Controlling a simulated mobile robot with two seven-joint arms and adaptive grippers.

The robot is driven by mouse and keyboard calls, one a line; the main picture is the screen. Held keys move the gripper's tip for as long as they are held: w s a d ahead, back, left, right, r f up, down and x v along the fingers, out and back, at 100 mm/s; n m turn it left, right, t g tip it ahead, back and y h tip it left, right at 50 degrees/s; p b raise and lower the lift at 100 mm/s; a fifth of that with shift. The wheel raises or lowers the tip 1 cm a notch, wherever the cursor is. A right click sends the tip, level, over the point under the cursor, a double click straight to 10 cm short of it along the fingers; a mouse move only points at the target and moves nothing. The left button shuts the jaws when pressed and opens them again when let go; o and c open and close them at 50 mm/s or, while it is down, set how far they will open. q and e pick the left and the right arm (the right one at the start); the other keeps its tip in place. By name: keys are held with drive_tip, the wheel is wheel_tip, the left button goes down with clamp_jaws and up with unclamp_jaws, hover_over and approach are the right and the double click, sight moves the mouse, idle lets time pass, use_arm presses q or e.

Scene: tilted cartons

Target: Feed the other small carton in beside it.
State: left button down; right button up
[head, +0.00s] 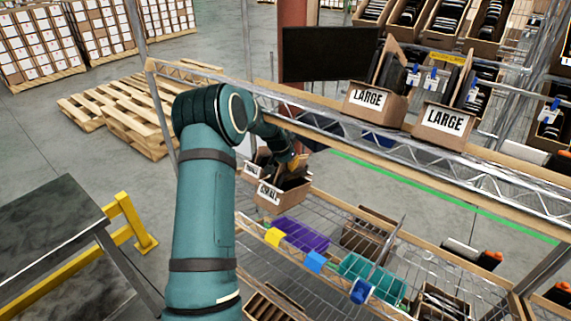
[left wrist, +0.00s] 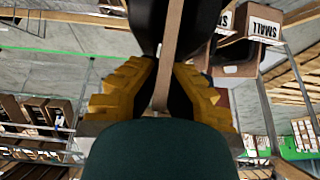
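Two small open cartons with dark contents are at mid-picture in the head view. The near carton (head: 286,197) has a white label and is just above the lower wire shelf; I cannot tell if it rests there. The far carton (head: 250,170) is behind it to the left, partly hidden by my arm. My left gripper (head: 294,163) is at the near carton's top. In the left wrist view its yellow fingers (left wrist: 164,66) close on both sides of a brown cardboard wall (left wrist: 170,35). Another carton labelled SMALL (left wrist: 235,60) shows beside it. My right gripper is not in view.
Two cartons labelled LARGE (head: 375,113) stand tilted on the upper shelf (head: 330,112). The lower shelf holds a purple bin (head: 300,236), a teal bin (head: 360,272) and brown cartons. The upper shelf's metal rail runs close to my forearm.

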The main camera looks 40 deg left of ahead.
sight(285, 171)
use_arm(q)
drive_tip(key=shift+w+f, duration=0.2)
drive_tip(key=shift+w, duration=0.25)
drive_tip(key=shift+s+f+b, duration=0.25)
drive_tip(key=shift+f+b, duration=0.25)
drive_tip(key=shift+s+f+b, duration=0.25)
drive_tip(key=shift+f+b, duration=0.2)
drive_tip(key=shift+f, duration=0.05)
drive_tip(key=shift+s+d+f+b, duration=0.1)
drive_tip(key=shift+s+f+b, duration=0.15)
drive_tip(key=shift+f+b, duration=0.15)
drive_tip(key=shift+s+d+f+b, duration=0.1)
drive_tip(key=shift+s+f+b, duration=0.15)
drive_tip(key=shift+f, duration=0.2)
drive_tip(key=shift+s+f, duration=0.1)
drive_tip(key=shift+f, duration=0.15)
drive_tip(key=c, duration=1)
unclamp_jaws()
